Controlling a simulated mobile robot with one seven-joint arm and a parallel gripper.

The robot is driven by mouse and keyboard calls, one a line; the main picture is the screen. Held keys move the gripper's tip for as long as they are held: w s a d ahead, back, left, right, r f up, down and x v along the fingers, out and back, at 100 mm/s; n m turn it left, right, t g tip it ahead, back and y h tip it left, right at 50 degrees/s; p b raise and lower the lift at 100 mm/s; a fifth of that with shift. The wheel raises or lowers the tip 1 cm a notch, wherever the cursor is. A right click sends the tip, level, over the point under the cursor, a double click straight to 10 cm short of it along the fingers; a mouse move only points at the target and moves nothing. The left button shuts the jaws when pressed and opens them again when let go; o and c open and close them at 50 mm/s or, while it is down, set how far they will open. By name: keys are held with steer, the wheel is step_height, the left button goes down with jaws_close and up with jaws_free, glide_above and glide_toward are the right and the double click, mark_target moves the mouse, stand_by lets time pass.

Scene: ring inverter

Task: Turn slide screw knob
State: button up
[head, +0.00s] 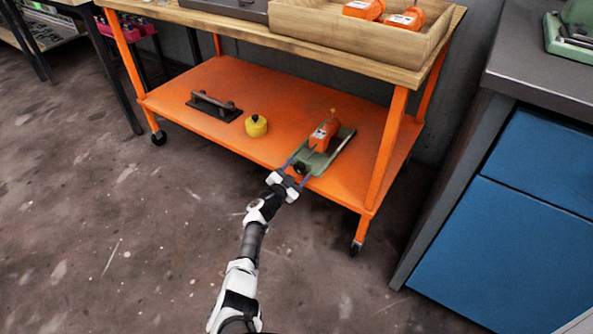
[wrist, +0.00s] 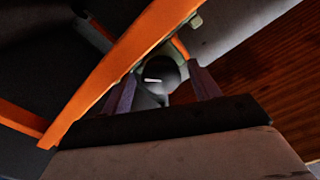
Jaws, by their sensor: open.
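A green slide base (head: 340,146) carries an orange motor unit (head: 324,134) on the cart's lower shelf. A black round slide screw knob (head: 299,168) sits at its near end. In the wrist view the knob (wrist: 157,72) is a dark disc with a white mark. My gripper (head: 298,172) is at the shelf's front edge, at the knob. In the wrist view its two fingers (wrist: 162,80) are apart, one on each side of the knob. I cannot tell whether either finger touches it. The knob's lower part is partly hidden.
The orange lower shelf (head: 215,88) also holds a yellow round object (head: 256,126) and a black handled tool (head: 214,106) to the left. An orange cart leg (head: 388,150) stands right of the slide. A wooden tray (head: 345,32) is on the top above.

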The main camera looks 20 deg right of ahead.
steer(key=n, duration=0.5)
steer(key=shift+n, duration=0.4)
steer(key=shift+a+r+n+p, duration=0.25)
steer(key=shift+r+n+p, duration=0.05)
steer(key=shift+n+p, duration=0.2)
steer(key=p+v, duration=1.1)
steer(key=v, duration=0.2)
steer(key=w+a+r+t, duration=0.3)
steer(key=a+r, duration=0.1)
steer(key=r, duration=0.4)
steer(key=w+a+r+n+t+y, duration=0.1)
steer(key=w+a+r+t, duration=0.2)
steer(key=r, duration=0.5)
steer(key=w+a+r+t+y, duration=0.1)
steer(key=w+a+r, duration=0.3)
steer(key=r, duration=0.4)
steer(key=shift+a+t+b, duration=0.4)
steer(key=shift+a+t, duration=0.2)
steer(key=shift+t, duration=0.3)
steer(key=shift+r, duration=0.15)
